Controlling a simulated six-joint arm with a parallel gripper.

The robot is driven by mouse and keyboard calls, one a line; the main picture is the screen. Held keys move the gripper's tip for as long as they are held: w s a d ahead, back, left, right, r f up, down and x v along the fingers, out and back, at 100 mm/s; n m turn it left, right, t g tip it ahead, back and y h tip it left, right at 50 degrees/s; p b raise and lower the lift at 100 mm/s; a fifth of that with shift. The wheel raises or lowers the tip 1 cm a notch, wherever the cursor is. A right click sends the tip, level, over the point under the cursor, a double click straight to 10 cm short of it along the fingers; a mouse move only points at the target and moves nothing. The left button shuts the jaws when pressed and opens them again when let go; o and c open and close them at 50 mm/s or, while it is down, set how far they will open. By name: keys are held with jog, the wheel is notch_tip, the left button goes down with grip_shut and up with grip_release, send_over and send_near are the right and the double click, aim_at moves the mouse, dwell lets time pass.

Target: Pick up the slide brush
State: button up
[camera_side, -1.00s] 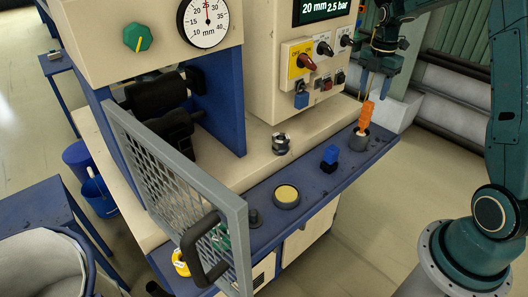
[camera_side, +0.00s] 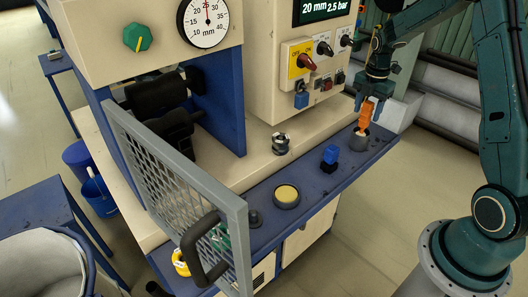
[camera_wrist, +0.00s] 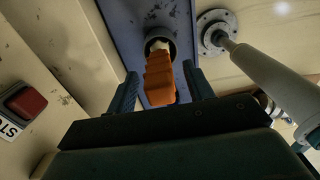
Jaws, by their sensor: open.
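The slide brush, with an orange handle (camera_side: 366,113), stands in a small grey cup (camera_side: 360,142) at the right end of the blue ledge. Its pale lower part goes into the cup, and the end inside is hidden. In the wrist view the orange handle (camera_wrist: 160,80) lies between my two fingers, with the dark cup (camera_wrist: 153,36) beyond it. My gripper (camera_side: 369,103) is open above the cup, pointing down, with its fingers on either side of the upper handle. A gap shows between handle and fingers in the wrist view (camera_wrist: 159,72).
A blue block on a black base (camera_side: 330,157) and a yellow-topped disc (camera_side: 286,196) are along the ledge (camera_side: 310,185). The control panel with a red knob (camera_side: 306,62) rises close to my gripper. A mesh guard (camera_side: 180,185) stands at the left.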

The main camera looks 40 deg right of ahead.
jog(key=shift+f, duration=0.6)
jog(key=c, duration=1.1)
